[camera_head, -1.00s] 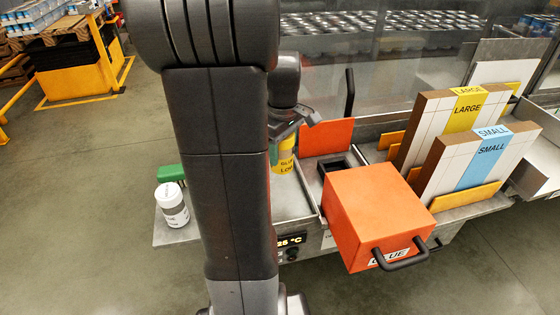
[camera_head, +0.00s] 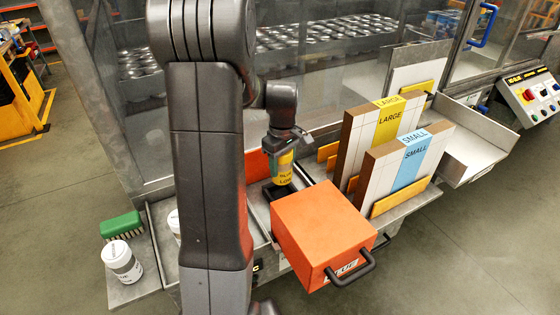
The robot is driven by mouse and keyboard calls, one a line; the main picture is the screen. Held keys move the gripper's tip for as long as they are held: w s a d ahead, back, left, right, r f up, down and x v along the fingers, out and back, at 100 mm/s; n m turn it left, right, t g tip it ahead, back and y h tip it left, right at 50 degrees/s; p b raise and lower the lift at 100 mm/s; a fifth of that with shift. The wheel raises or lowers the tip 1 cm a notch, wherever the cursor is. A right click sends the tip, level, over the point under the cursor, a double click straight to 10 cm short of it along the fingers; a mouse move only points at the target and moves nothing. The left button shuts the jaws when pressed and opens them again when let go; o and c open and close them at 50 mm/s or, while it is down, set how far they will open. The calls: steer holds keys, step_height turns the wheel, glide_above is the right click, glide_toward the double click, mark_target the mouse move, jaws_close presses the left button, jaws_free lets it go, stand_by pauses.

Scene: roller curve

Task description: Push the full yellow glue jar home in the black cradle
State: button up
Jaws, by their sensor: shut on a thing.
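The yellow glue jar (camera_head: 283,174) has a green upper band and dark lettering. It is upright in my gripper (camera_head: 283,146), which is shut on its top. The black cradle (camera_head: 268,188) lies directly below the jar, behind the orange box. Its dark rim shows to the left of the jar's base. The jar's lower end is at or just over the cradle's opening; I cannot tell how deep it sits.
The orange box (camera_head: 318,228) with a black handle stands just in front of the cradle. An orange panel (camera_head: 257,166) stands behind. Large and small cartons (camera_head: 372,140) stand to the right. A white jar (camera_head: 122,263) and a green brush (camera_head: 121,226) are at left.

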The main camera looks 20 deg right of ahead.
mark_target(282, 182)
steer(key=shift+f+b, duration=2.2)
steer(key=shift+f, duration=1.2)
steer(key=shift+f+b, duration=0.4)
steer(key=shift+f, duration=0.25)
steer(key=o, duration=1.7)
steer(key=shift+r, duration=0.2)
steer(key=shift+r+p, duration=3.25)
steer(key=shift+r, duration=1.1)
steer(key=shift+a, duration=0.1)
